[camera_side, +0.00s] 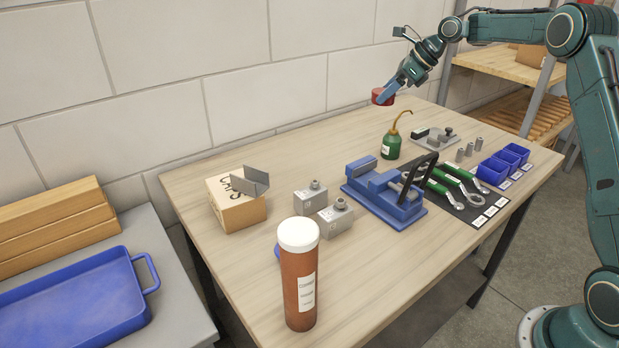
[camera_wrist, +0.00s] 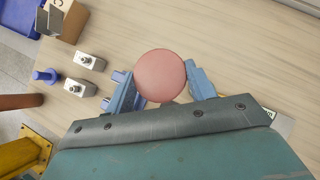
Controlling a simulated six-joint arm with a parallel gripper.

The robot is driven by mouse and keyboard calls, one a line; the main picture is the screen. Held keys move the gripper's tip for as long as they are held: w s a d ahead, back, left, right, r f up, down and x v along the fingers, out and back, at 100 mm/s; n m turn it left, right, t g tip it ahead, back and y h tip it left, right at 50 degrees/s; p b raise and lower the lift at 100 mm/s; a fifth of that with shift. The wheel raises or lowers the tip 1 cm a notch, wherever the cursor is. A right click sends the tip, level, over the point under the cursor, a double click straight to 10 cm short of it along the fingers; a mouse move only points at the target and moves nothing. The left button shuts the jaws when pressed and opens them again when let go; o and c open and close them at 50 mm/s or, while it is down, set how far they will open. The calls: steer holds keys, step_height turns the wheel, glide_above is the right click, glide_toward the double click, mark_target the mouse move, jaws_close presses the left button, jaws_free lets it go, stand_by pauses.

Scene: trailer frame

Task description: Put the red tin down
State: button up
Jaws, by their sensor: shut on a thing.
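The red tin (camera_side: 382,97) is between the blue fingers of my gripper (camera_side: 388,91), at the table's far side in the side view. It appears held above the tabletop, though the exact gap is hard to judge. In the wrist view the tin's round, flat pinkish-red top (camera_wrist: 160,75) faces the camera. The fingers of my gripper (camera_wrist: 162,82) close on it from left and right. The tin's underside is hidden there.
The wooden table (camera_side: 250,165) has bare room at its back left. A green oil can (camera_side: 391,145), blue vise (camera_side: 385,195), metal blocks (camera_side: 335,216), cardboard box (camera_side: 236,205) and orange-brown bottle (camera_side: 299,280) stand on it. Blue bins (camera_side: 497,170) sit at the right.

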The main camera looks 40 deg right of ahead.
steer(key=w+a, duration=0.8)
steer(key=a, duration=0.3)
step_height(320, 180, down, 15)
steer(key=shift+f, duration=0.2)
stand_by(0.6)
steer(key=shift+f, duration=2.15)
steer(key=shift+f, duration=0.15)
steer(key=o, duration=1.1)
